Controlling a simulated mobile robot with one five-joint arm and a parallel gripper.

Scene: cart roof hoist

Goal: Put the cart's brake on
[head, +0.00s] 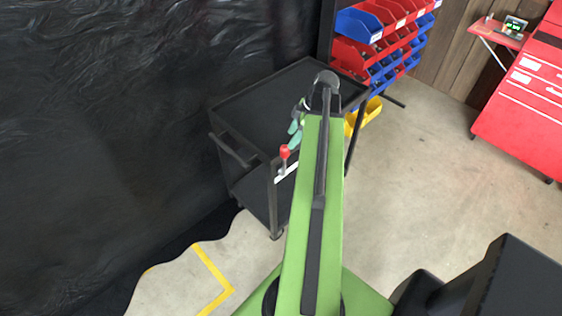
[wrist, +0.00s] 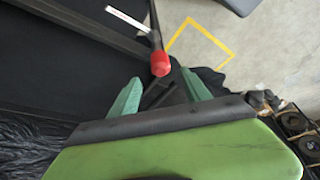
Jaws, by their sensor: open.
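The black cart (head: 262,112) stands beside the dark curtain in the head view, with a push handle (head: 232,150) at its near left end. The brake lever has a red knob (head: 284,152) and rises at the cart's near corner beside a white label (head: 287,173). In the wrist view the red knob (wrist: 160,64) is just beyond my fingertips, near the gap between them. My gripper (wrist: 160,88) is open, with its two green fingers apart and nothing between them. In the head view my gripper (head: 296,122) is over the cart top, partly hidden by my arm.
A black crinkled curtain (head: 110,120) hangs close along the cart's left side. A rack of red and blue bins (head: 385,40) stands behind the cart, and a red cabinet (head: 525,95) is at right. Yellow floor lines (head: 212,265) lie in front. The concrete floor at right is clear.

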